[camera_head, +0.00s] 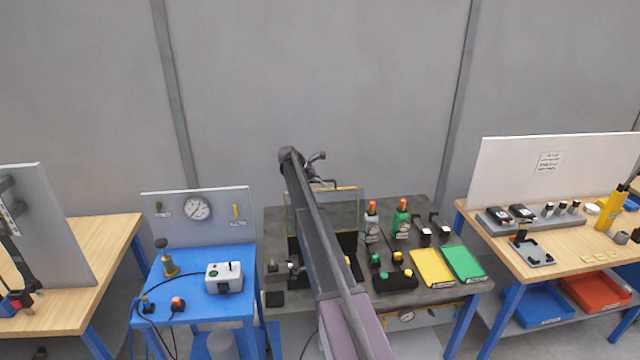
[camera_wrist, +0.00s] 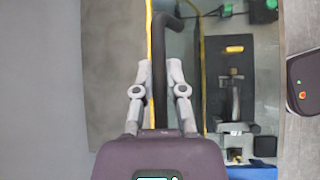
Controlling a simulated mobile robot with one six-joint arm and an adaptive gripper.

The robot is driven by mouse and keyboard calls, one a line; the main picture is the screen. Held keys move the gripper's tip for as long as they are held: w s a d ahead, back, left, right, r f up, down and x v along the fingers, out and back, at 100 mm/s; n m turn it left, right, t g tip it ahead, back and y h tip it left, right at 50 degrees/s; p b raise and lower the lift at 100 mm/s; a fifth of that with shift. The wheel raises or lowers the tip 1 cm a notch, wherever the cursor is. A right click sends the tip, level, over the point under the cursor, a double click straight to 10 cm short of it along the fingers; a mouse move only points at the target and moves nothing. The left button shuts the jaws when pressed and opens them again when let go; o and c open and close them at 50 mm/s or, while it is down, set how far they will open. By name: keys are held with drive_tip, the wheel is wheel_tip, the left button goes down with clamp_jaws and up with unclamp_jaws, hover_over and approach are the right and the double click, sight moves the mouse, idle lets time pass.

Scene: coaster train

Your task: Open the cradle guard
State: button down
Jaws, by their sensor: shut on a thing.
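The cradle guard is a clear panel with yellow edges (camera_head: 352,189). In the head view it stands about upright at the back of the dark middle table, partly hidden by my arm. In the wrist view a yellow edge (camera_wrist: 149,40) runs up the picture beside a black bent handle bar (camera_wrist: 160,50). My gripper (camera_wrist: 159,75) has its two fingers on either side of this bar and is shut on it. In the head view my gripper (camera_head: 316,160) is small and dark above the guard. The black cradle (camera_wrist: 235,75) shows right of the guard in the wrist view.
A blue table (camera_head: 205,305) is at left. A wooden bench (camera_head: 580,262) is at right. The wall is behind.

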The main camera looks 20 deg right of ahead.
drive_tip(key=c, duration=0.7)
unclamp_jaws()
